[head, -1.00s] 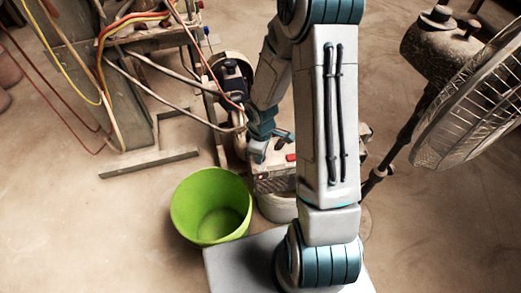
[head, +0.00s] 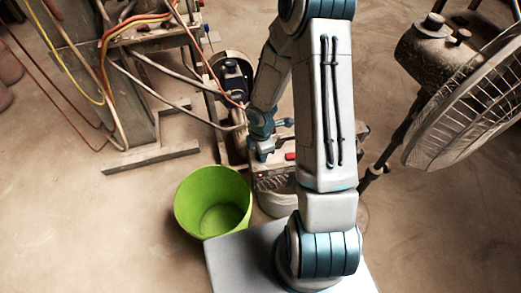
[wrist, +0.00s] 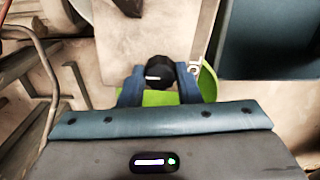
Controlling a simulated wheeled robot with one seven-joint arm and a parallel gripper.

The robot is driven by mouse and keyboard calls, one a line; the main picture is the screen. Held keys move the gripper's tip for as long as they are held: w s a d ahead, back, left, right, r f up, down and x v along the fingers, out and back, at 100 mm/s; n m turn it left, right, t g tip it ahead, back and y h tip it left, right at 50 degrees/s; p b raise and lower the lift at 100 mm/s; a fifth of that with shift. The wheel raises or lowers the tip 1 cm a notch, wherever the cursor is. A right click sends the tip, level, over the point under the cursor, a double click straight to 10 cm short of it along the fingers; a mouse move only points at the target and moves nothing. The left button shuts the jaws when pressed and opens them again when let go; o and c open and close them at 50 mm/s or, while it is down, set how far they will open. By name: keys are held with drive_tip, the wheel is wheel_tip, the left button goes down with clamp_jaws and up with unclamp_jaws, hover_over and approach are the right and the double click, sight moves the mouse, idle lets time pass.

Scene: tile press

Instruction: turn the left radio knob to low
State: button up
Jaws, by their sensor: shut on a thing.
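The radio (head: 284,168) is a small box with a red part on top, partly hidden behind my arm in the head view. In the wrist view its pale face (wrist: 150,38) carries a dark round knob (wrist: 160,68) with a short white mark, lying roughly level in the picture. My gripper (wrist: 160,82) has its two blue fingers on either side of this knob and is shut on it. A second dark knob (wrist: 128,5) is cut off at the top edge. In the head view my gripper (head: 262,154) is at the radio's left end; its fingertips are hard to make out.
The radio appears to rest on a pale round container (head: 275,205). A green bucket (head: 212,203) stands to its left on the floor. A machine with hoses (head: 115,70) is at the upper left. A fan (head: 465,110) stands on the right.

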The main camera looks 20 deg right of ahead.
idle(0.5)
drive_tip(key=o, duration=1)
wheel_tip(320, 180, up, 14)
drive_tip(key=p, duration=0.5)
drive_tip(key=shift+f, duration=0.1)
drive_tip(key=s+r+m+t+p, duration=0.1)
drive_tip(key=s+r+m, duration=0.3)
drive_tip(key=r, duration=0.5)
drive_tip(key=s+r+m+t+p, duration=0.1)
drive_tip(key=s+r+m+p, duration=0.2)
drive_tip(key=s+r+m, duration=0.2)
drive_tip(key=s+r+m+p, duration=0.2)
drive_tip(key=s+r+m, duration=0.3)
drive_tip(key=r+m, duration=0.5)
drive_tip(key=shift+a+r+t+p, duration=0.15)
drive_tip(key=shift+r+t+p, duration=0.05)
drive_tip(key=shift+r, duration=1.15)
drive_tip(key=shift+a+r+t+p, duration=0.15)
drive_tip(key=shift+r+t, duration=0.05)
drive_tip(key=shift+r, duration=1.15)
